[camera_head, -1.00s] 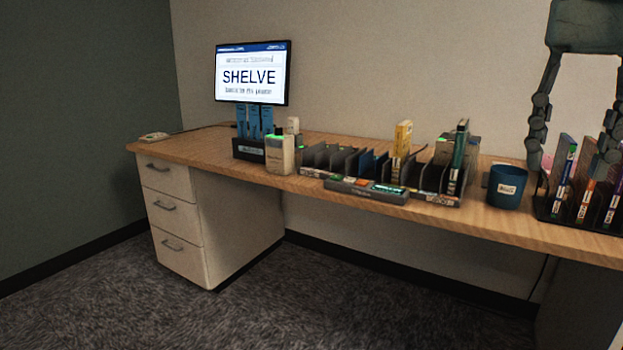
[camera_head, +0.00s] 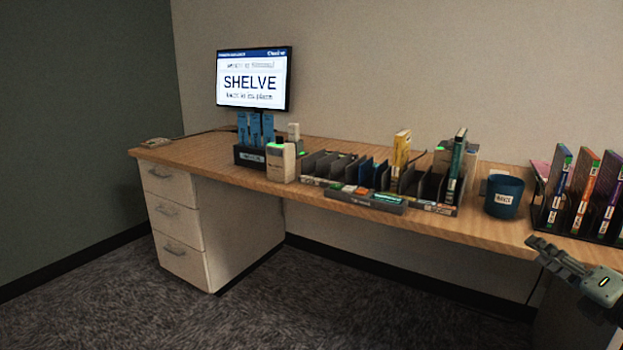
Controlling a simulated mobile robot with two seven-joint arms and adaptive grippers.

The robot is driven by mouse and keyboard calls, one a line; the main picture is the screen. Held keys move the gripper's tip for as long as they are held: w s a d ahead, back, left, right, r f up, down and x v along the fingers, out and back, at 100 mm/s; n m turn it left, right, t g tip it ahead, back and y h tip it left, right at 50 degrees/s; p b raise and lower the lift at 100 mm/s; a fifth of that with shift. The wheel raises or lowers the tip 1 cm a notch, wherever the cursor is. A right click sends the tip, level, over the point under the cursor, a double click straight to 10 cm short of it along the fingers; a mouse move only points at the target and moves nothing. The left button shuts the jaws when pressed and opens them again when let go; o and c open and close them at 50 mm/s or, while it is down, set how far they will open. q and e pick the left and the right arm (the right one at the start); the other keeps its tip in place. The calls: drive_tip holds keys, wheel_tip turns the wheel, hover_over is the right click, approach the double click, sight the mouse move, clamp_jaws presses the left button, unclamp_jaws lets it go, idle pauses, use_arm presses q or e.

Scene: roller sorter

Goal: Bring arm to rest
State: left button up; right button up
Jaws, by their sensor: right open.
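My right gripper (camera_head: 541,246) is at the lower right, in front of the desk's front edge and below the upright books. It is seen from the side, with its dark fingers pointing left toward the desk edge. It is open, and I see nothing held in it. The wooden desk (camera_head: 205,158) runs along the wall. My left gripper is not in view.
A blue bin (camera_head: 503,196) and a rack of books (camera_head: 583,198) stand near my right gripper. A monitor (camera_head: 254,79) reads SHELVE. The carpet in front is clear.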

drive_tip(key=s+f+m+g+h+p, duration=0.1)
drive_tip(key=s+f+m+g+h, duration=0.2)
drive_tip(key=s+f+m, duration=0.55)
drive_tip(key=s+f+m+g+h, duration=0.35)
drive_tip(key=f+m, duration=0.55)
drive_tip(key=f, duration=0.6)
use_arm(q)
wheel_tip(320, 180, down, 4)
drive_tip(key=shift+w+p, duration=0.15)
drive_tip(key=shift+p, duration=0.25)
use_arm(e)
drive_tip(key=s+a+f+m+g+y, duration=0.2)
drive_tip(key=s+a+f+m+g, duration=0.5)
drive_tip(key=s+a+f, duration=0.6)
drive_tip(key=s+a+m, duration=0.2)
drive_tip(key=s+a, duration=0.1)
drive_tip(key=a, duration=0.1)
drive_tip(key=shift+a+f+g, duration=0.3)
drive_tip(key=shift+g, duration=0.05)
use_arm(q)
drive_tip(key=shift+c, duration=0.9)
use_arm(e)
drive_tip(key=shift+c, duration=1)
